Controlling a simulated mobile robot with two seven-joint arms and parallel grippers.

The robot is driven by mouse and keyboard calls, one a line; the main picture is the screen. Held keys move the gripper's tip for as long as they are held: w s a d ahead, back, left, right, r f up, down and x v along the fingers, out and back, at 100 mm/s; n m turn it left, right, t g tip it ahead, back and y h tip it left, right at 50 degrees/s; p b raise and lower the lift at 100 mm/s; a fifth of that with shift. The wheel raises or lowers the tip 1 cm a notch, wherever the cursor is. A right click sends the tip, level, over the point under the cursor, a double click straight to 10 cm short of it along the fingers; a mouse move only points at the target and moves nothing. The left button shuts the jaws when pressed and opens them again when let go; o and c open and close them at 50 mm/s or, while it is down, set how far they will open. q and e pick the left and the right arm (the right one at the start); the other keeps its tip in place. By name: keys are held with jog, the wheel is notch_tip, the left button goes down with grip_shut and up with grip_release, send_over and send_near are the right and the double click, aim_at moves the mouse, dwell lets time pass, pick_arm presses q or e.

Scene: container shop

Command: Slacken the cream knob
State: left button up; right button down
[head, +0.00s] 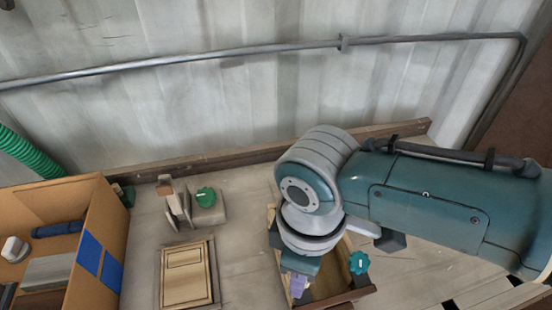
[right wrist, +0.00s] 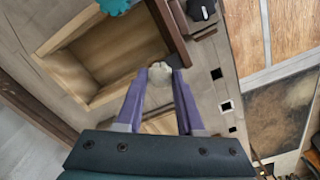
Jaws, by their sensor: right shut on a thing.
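The cream knob (right wrist: 160,73) shows between my right gripper's fingertips in the right wrist view. It sits by the corner of a wooden box (right wrist: 85,100), near the end of the box's dark rail. My right gripper (right wrist: 161,78) has purple fingers and is shut on the knob. In the head view the right gripper (head: 298,287) points down into the wooden box area, and my arm hides the knob. My left gripper is in neither view.
A teal knob (head: 358,262) is on the box's right side. A green knob (head: 205,194) on a block stands farther left. A wooden panel (head: 187,275) lies on the bench. A cardboard box (head: 115,230) with items is at left. A pipe (head: 200,65) crosses the wall.

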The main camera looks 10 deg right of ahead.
jog(key=shift+n, duration=1.1)
jog(key=shift+f, duration=0.1)
jog(key=c, duration=0.5)
grip_release()
